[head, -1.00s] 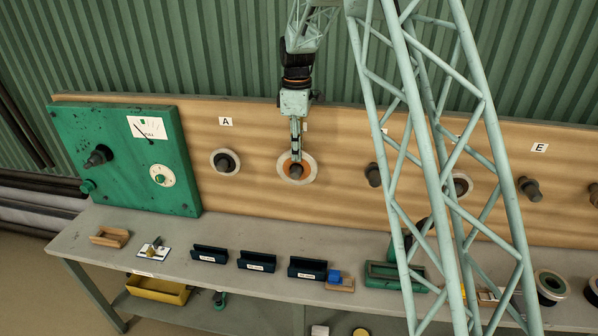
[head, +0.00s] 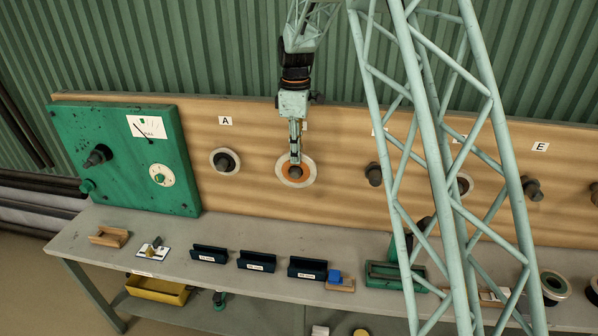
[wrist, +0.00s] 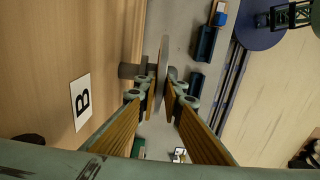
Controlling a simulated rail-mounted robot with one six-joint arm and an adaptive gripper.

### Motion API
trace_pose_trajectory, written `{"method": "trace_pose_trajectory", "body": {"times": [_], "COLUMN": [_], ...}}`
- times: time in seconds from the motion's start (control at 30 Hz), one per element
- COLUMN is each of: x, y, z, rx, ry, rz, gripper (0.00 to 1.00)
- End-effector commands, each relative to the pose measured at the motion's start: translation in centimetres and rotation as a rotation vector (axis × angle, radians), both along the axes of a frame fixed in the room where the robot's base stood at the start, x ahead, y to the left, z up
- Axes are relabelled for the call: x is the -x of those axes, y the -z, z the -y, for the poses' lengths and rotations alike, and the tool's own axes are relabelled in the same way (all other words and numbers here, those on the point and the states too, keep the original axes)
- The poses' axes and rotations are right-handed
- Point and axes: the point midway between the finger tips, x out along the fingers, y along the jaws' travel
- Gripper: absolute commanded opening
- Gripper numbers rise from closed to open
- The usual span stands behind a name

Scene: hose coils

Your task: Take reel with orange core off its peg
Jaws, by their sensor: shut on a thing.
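The reel with the orange core (head: 284,171) is a pale ring around an orange centre, upright below label B. Its peg (head: 296,172) shows as a dark round end in the middle of the core. My gripper (head: 295,158) comes down from above and is shut on the reel's upper rim. In the wrist view, the reel (wrist: 164,58) is a thin edge-on disc between my fingertips (wrist: 163,88), apart from the board face. The peg (wrist: 128,71) sticks out from the board towards the disc; the fingers partly hide where they meet.
The wooden board (head: 250,195) carries another reel (head: 225,161) below label A and a bare-looking peg (head: 373,174) to the right. Below stand dark blue holders (head: 257,261) on the grey bench (head: 180,235). A green panel (head: 120,185) is at left.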

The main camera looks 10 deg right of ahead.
Motion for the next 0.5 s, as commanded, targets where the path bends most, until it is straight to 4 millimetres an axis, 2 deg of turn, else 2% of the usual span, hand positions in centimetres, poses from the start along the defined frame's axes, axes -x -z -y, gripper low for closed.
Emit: {"method": "trace_pose_trajectory", "body": {"times": [0.5], "x": [1.03], "y": [-0.09], "z": [-0.46], "rx": [0.000], "ry": [0.000], "rz": [0.002], "gripper": [0.00]}}
